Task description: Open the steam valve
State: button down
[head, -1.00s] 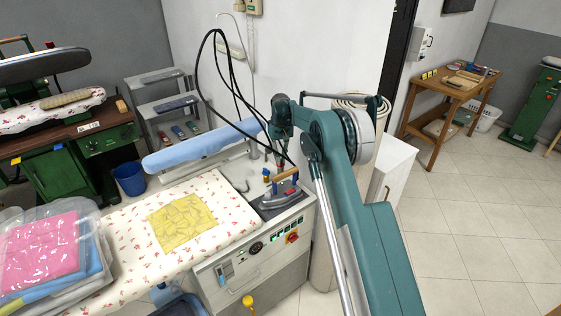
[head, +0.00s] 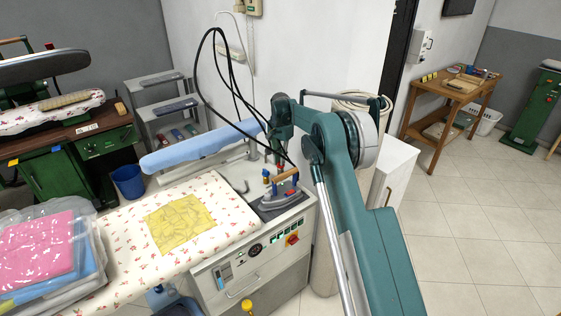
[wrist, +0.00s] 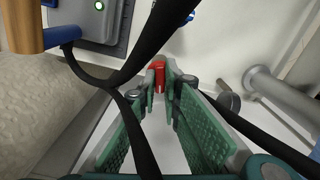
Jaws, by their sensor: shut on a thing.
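A small red part (wrist: 159,72), which looks like the steam valve's handle, stands above the pale worktop in the wrist view. My gripper (wrist: 165,88) has its green-padded fingers closed together at the tips on this red part. In the head view my gripper (head: 280,162) reaches down behind the iron at the back of the ironing station. There the red part is small and mostly hidden by my arm and the cables, so its turn angle cannot be told.
The iron (head: 283,190) with a wooden handle stands close in front of my gripper. Black cables (wrist: 150,50) cross close before the wrist camera. A grey post (wrist: 282,93) stands at right. The blue sleeve board (head: 200,147) and floral ironing board (head: 215,200) lie left.

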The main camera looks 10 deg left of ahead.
jog(key=shift+m, duration=1.3)
jog(key=c, duration=2.5)
grip_release()
jog(key=shift+r, duration=6)
